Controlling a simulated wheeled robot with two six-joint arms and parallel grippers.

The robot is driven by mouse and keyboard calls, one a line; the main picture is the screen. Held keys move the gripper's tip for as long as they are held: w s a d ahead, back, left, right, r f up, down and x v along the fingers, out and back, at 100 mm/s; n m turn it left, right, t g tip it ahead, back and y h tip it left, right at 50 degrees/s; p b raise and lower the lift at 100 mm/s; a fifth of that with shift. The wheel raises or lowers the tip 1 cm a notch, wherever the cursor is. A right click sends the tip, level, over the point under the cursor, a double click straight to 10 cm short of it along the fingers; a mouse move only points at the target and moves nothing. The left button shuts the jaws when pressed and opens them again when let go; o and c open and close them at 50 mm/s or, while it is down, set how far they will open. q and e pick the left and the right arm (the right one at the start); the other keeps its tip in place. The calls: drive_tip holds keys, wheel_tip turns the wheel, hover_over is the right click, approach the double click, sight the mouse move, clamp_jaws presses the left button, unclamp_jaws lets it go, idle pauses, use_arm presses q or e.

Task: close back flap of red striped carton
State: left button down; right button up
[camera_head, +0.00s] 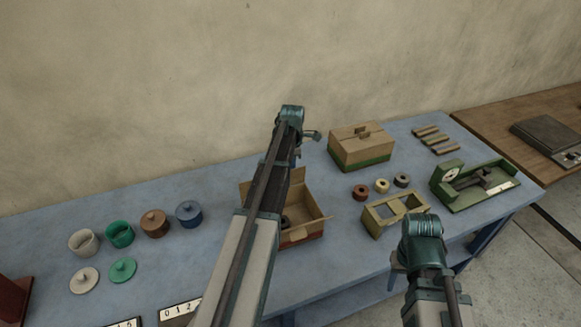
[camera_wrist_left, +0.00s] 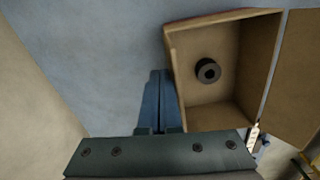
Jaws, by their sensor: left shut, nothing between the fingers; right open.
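The red striped carton (camera_head: 318,229) stands open on the blue table, partly hidden behind my left arm. Its red band shows low on the near side, and flaps stand up around its top. In the left wrist view the open carton (camera_wrist_left: 240,62) holds one dark roll (camera_wrist_left: 207,71), and a flap (camera_wrist_left: 293,75) spreads out at the right. My left gripper (camera_wrist_left: 158,75) is shut and empty, its fingers beside the carton's left wall in that view; I cannot tell whether they touch it. My right gripper (camera_head: 398,264) is open, in front of the table's near edge, its fingers mostly hidden.
A closed green striped carton (camera_head: 358,149) stands behind. Rolls (camera_head: 381,186), a yellowish-green frame (camera_head: 397,209) and a green device (camera_head: 474,186) lie right. Several jars (camera_head: 154,223) and lids stand left. The wall runs close behind the table.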

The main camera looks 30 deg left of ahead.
use_arm(q)
drive_tip(key=s+d, duration=0.3)
drive_tip(key=d, duration=0.1)
drive_tip(key=shift+s+r, duration=0.25)
drive_tip(key=shift+s, duration=0.05)
idle(0.4)
drive_tip(key=shift+r+p, duration=0.1)
drive_tip(key=shift+p, duration=0.3)
idle(0.3)
wheel_tip(320, 180, up, 9)
drive_tip(key=p, duration=0.8)
drive_tip(key=shift+p, duration=0.35)
drive_tip(key=shift+d, duration=0.1)
